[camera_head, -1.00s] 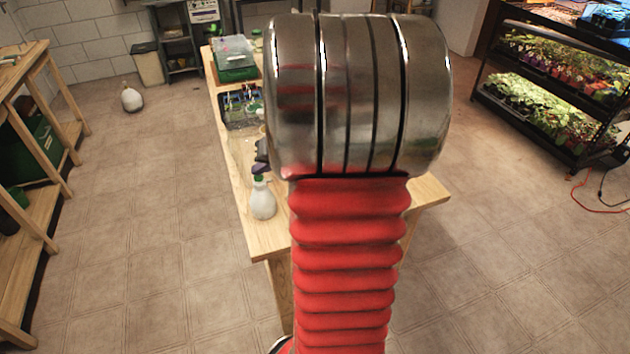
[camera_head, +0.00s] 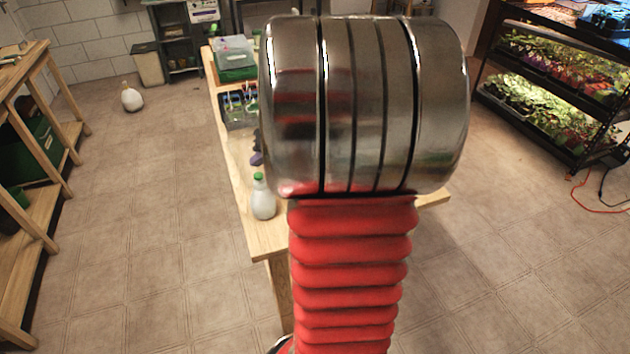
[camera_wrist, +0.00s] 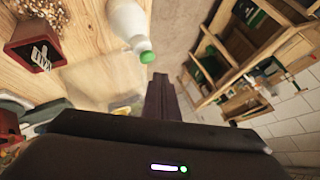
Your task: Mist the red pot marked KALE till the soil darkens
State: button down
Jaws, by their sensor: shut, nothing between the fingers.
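A white bottle with a green cap (camera_head: 263,198) stands upright at the near left corner of the wooden bench. It also shows in the wrist view (camera_wrist: 127,22), just beyond my fingertips and apart from them. My gripper (camera_wrist: 161,80) is shut and empty. Its dark fingertips (camera_head: 256,158) show in the head view just behind the bottle's cap. A dark red pot (camera_wrist: 22,52) stands on the bench at the upper left of the wrist view. It bears a tilted label whose letters I cannot read for sure, and pale grainy stuff lies beside it. My arm hides the pot in the head view.
The wooden bench (camera_head: 246,235) also holds a dark tray (camera_head: 238,108) and a green box with a clear lid (camera_head: 235,60) at its far end. A lit plant rack (camera_head: 555,75) stands right, wooden shelving (camera_head: 40,215) left. A white jug (camera_head: 131,98) sits on open floor.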

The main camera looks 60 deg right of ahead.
jog(key=shift+r, duration=1.95)
jog(key=s+a+f+g+y, duration=0.1)
jog(key=s+a+f+g, duration=0.1)
jog(key=s+a, duration=0.3)
jog(key=s+a+f+g, duration=0.1)
jog(key=s+a+g, duration=0.15)
jog(key=a, duration=0.45)
jog(key=s+a+r+n, duration=0.2)
jog(key=a+n, duration=0.1)
jog(key=a, duration=0.3)
jog(key=s+a+r+n, duration=0.2)
jog(key=s+a+n, duration=0.1)
jog(key=a, duration=0.4)
jog(key=s+a+r+n+h, duration=0.1)
jog(key=s+a+r+n, duration=0.1)
jog(key=a, duration=0.5)
jog(key=shift+s+r+n+t, duration=0.2)
jog(key=shift+s+n+t, duration=0.05)
jog(key=shift+n+t, duration=0.2)
jog(key=shift+d, duration=0.1)
